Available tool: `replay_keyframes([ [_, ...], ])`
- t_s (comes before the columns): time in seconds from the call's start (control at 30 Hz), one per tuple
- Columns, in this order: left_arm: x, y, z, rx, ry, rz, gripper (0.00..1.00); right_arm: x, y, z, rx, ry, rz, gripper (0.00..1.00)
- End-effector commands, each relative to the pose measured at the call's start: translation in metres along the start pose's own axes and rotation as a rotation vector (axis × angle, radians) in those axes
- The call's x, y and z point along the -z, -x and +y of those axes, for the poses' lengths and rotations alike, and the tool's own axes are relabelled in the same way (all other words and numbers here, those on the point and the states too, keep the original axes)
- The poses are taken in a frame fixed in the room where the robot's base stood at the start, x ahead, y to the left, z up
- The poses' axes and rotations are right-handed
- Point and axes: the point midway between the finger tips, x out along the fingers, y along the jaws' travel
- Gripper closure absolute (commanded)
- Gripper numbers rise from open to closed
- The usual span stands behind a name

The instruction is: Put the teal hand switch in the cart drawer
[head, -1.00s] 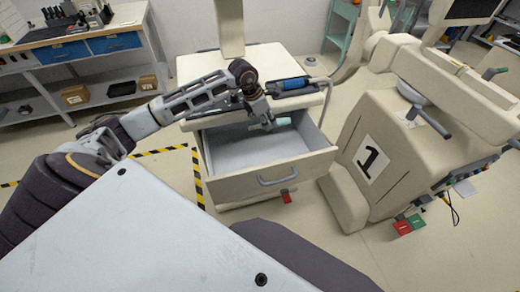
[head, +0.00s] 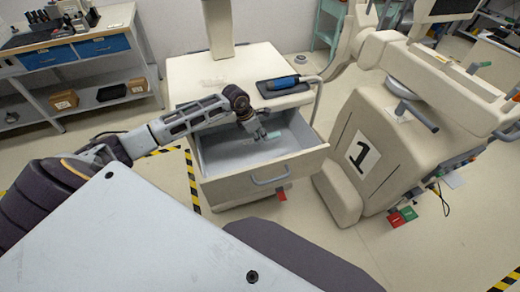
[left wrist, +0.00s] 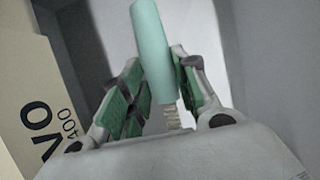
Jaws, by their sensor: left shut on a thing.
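The teal hand switch (left wrist: 153,55) is a smooth cylinder with a ribbed pale end, held between the green-padded fingers of my left gripper (left wrist: 158,92) in the left wrist view. In the head view my left gripper (head: 259,134) points down at the open cart drawer (head: 262,180), over its inside. The hand switch shows there only as a small pale teal bit (head: 273,135) by the fingertips. Whether it touches the drawer floor I cannot tell. The drawer is pulled out from the beige cart (head: 200,72). My right gripper is out of view.
A dark tray (head: 270,93) with a blue-handled thing (head: 283,82) lies on the cart top. A big beige machine marked 1 (head: 395,145) stands close to the right of the drawer. A bench with blue drawers (head: 100,47) stands at the back left.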

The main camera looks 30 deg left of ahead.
Motion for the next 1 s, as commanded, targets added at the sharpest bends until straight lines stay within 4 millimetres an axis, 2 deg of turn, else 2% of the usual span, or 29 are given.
replay_keyframes([
  [0.2, 0.014, -0.033, -0.001, 0.003, 0.002, 0.001, 0.95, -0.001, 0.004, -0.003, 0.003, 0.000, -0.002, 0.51],
  [0.33, 0.019, -0.047, 0.000, 0.001, 0.001, 0.001, 0.95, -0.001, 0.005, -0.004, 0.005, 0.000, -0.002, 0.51],
  [0.5, 0.022, -0.054, 0.000, 0.000, 0.000, 0.000, 0.95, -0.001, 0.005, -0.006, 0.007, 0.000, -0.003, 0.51],
  [0.83, 0.023, -0.055, 0.000, 0.000, 0.000, 0.000, 0.95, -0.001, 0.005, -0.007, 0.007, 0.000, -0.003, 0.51],
  [1.0, 0.028, -0.067, -0.001, 0.002, 0.002, 0.001, 0.95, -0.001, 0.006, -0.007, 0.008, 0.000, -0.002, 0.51],
])
